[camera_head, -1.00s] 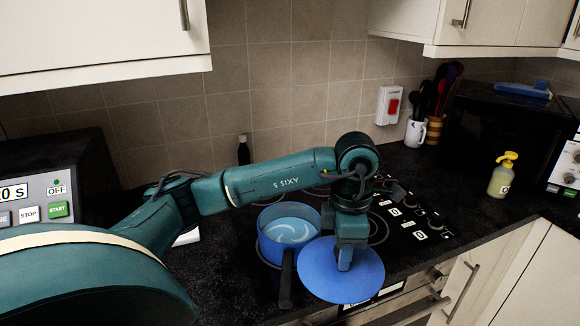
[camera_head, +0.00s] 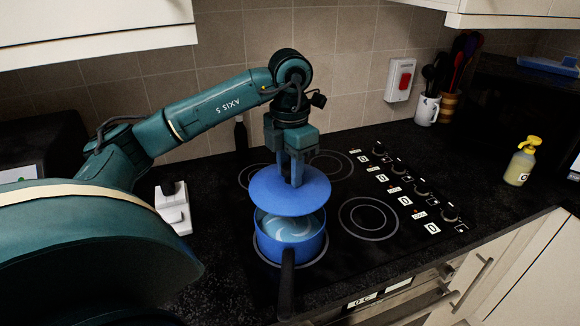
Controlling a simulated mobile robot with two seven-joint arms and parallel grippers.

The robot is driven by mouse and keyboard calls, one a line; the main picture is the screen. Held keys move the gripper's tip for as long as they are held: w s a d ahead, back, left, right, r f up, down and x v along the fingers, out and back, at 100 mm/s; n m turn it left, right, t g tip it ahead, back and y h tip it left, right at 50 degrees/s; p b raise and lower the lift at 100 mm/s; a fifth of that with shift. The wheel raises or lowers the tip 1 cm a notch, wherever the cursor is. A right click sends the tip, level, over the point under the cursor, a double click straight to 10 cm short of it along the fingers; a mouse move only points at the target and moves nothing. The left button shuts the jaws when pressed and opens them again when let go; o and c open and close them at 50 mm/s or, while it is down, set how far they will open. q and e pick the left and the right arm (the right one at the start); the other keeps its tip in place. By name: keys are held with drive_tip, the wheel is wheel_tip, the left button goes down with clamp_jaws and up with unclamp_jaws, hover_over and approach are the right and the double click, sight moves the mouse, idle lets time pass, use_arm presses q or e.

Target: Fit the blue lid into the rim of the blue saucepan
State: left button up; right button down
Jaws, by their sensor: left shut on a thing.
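The blue saucepan (camera_head: 289,248) stands on the front left ring of the hob, with its black handle (camera_head: 287,283) pointing toward me. A pale swirl shows inside it. My left gripper (camera_head: 296,179) is shut on the blue lid (camera_head: 272,193) from above. The lid is held roughly level above the pan, over its far part, and appears apart from the rim. The near part of the pan's opening shows; the lid hides the far rim. The lid's knob is hidden between the fingers. My right gripper is not in view.
The black hob (camera_head: 330,215) has a free ring right of the pan and knobs along its right side. A yellow soap bottle (camera_head: 521,162) and a utensil mug (camera_head: 427,108) stand farther right. Wall cupboards (camera_head: 95,25) hang above.

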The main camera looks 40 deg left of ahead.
sight(290, 193)
use_arm(q)
drive_tip(key=shift+f+b, duration=0.5)
drive_tip(key=shift+f, duration=0.2)
drive_tip(key=shift+f+b, duration=0.6)
drive_tip(key=shift+f, duration=0.15)
drive_tip(key=shift+f+b, duration=0.6)
drive_tip(key=shift+f, duration=0.25)
drive_tip(key=shift+f+b, duration=0.4)
drive_tip(key=shift+f, duration=0.25)
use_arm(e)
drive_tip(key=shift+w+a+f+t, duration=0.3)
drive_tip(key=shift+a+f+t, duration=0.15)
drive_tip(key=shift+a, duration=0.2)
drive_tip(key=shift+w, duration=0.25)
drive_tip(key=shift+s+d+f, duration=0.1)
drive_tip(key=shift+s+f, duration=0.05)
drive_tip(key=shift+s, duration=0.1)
use_arm(q)
drive_tip(key=shift+f, duration=0.25)
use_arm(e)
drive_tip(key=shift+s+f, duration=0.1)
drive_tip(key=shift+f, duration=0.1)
use_arm(q)
drive_tip(key=shift+f+b, duration=0.4)
drive_tip(key=shift+b, duration=0.1)
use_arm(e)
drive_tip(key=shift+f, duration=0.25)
